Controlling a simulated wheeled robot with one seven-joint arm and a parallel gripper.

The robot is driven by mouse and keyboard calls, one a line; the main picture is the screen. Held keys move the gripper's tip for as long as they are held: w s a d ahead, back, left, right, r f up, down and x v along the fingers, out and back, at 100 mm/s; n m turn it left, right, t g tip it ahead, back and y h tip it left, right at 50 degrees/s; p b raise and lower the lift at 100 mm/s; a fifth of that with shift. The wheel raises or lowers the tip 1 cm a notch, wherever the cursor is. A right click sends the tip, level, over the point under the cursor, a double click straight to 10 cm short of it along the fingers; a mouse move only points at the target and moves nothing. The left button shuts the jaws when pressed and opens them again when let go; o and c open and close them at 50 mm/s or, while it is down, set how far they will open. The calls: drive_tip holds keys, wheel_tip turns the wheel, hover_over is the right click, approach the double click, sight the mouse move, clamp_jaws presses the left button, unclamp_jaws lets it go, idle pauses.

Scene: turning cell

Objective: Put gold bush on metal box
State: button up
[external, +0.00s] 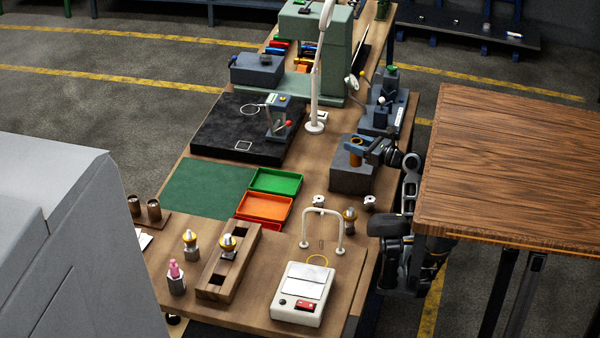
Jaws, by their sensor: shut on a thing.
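The gold bush (355,157) is a small upright orange-gold cylinder at the right side of the bench, in the external view. My gripper (360,149) reaches in from the right and is shut on the bush, covering part of it. The metal box (352,180) is a dark grey block directly under the bush. The bush's lower end appears at the box's top face; I cannot tell whether it touches or hovers slightly above.
Green (275,181) and orange (264,207) trays lie left of the box. A black plate (225,135) with a gauge stand is behind them. A white lamp post (315,110) rises behind the box. A wire arch (322,212) and small metal parts stand in front.

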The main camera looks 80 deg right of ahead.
drive_tip(key=s+d+r+h, duration=0.1)
drive_tip(key=s+d+r, duration=0.25)
drive_tip(key=d, duration=0.25)
drive_tip(key=s+d+r, duration=0.3)
drive_tip(key=s+d, duration=0.2)
drive_tip(key=d, duration=0.1)
drive_tip(key=shift+m, duration=0.5)
drive_tip(key=shift+w+a+f, duration=0.55)
drive_tip(key=shift+w+f, duration=1.15)
drive_tip(key=shift+f, duration=0.05)
drive_tip(key=shift+w+a+f, duration=0.6)
drive_tip(key=shift+w+f, duration=1.15)
drive_tip(key=shift+w+a+f, duration=0.55)
drive_tip(key=shift+w+f, duration=1.15)
drive_tip(key=shift+f, duration=0.05)
drive_tip(key=o, duration=1.2)
drive_tip(key=shift+f, duration=0.15)
drive_tip(key=shift+s, duration=0.1)
drive_tip(key=b+v, duration=0.1)
drive_tip(key=v, duration=1)
drive_tip(key=shift+s+a+r, duration=0.25)
drive_tip(key=shift+s+a, duration=0.05)
